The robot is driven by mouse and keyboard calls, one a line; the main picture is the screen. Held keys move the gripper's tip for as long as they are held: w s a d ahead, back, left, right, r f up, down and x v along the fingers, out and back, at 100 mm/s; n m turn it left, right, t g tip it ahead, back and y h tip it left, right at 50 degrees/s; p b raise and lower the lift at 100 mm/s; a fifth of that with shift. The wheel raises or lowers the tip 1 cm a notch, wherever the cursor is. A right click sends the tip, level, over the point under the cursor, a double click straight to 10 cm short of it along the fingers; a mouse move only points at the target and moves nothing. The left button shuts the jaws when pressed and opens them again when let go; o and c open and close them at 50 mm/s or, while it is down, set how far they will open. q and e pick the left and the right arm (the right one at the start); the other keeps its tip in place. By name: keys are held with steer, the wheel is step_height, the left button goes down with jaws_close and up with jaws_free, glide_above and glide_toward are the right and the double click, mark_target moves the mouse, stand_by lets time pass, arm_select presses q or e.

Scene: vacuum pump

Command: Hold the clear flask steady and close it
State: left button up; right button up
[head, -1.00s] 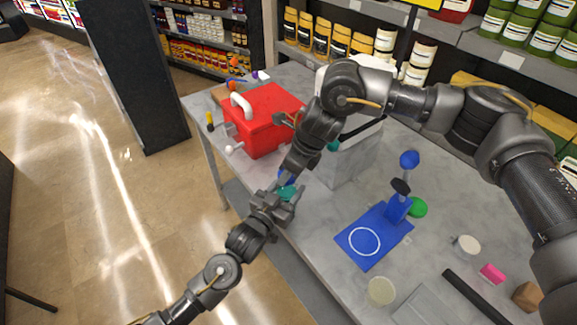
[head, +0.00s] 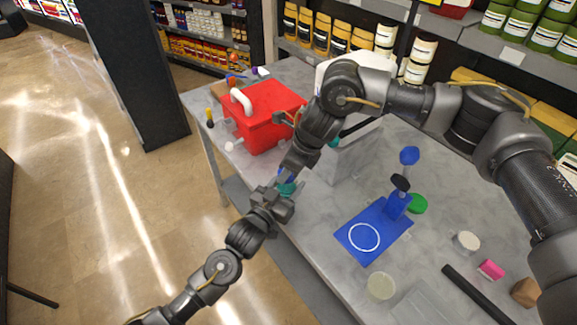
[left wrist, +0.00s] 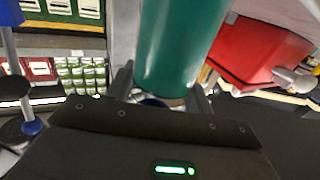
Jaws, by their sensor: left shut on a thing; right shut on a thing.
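A teal cylindrical vessel (head: 288,188), which I take for the flask, is between the fingers of my left gripper (head: 285,195), off the table's front edge. It looks opaque teal, not clear. In the left wrist view the teal vessel (left wrist: 180,45) fills the upper middle, with a finger of my left gripper (left wrist: 163,95) on each side. My right gripper (head: 289,174) is just above it, pointing down, shut on a small blue piece (head: 286,177) that is mostly hidden. I cannot tell whether the blue piece touches the vessel's mouth.
A red box (head: 268,117) with a white handle stands on the grey table (head: 335,225). A grey block (head: 350,160) stands right of my grippers. A blue stand (head: 372,236) with a white ring, a green disc (head: 419,204) and small pots are farther right. Shelves line the back.

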steer(key=shift+f, duration=0.1)
steer(key=shift+s+a+m+t, duration=0.1)
steer(key=shift+m+t, duration=0.2)
steer(key=shift+m, duration=0.6)
steer(key=m+t+h, duration=0.1)
steer(key=m, duration=0.2)
steer(key=shift+s+a+m, duration=0.1)
steer(key=shift+m, duration=0.3)
steer(key=m+h, duration=0.1)
steer(key=m, duration=0.2)
steer(key=shift+a+m+t+h, duration=0.1)
steer(key=shift+m+t+h, duration=0.3)
steer(key=m+h, duration=0.1)
steer(key=m, duration=0.3)
steer(key=shift+a, duration=0.1)
steer(key=m+h, duration=0.2)
steer(key=m, duration=0.3)
steer(key=shift+a, duration=0.1)
steer(key=m+h, duration=0.1)
steer(key=m, duration=0.1)
steer(key=shift+m+g, duration=0.3)
steer(key=m+g, duration=0.1)
steer(key=m, duration=0.1)
steer(key=m+h, duration=0.1)
steer(key=m, duration=0.2)
steer(key=shift+w+g, duration=0.2)
steer(key=shift+g, duration=0.2)
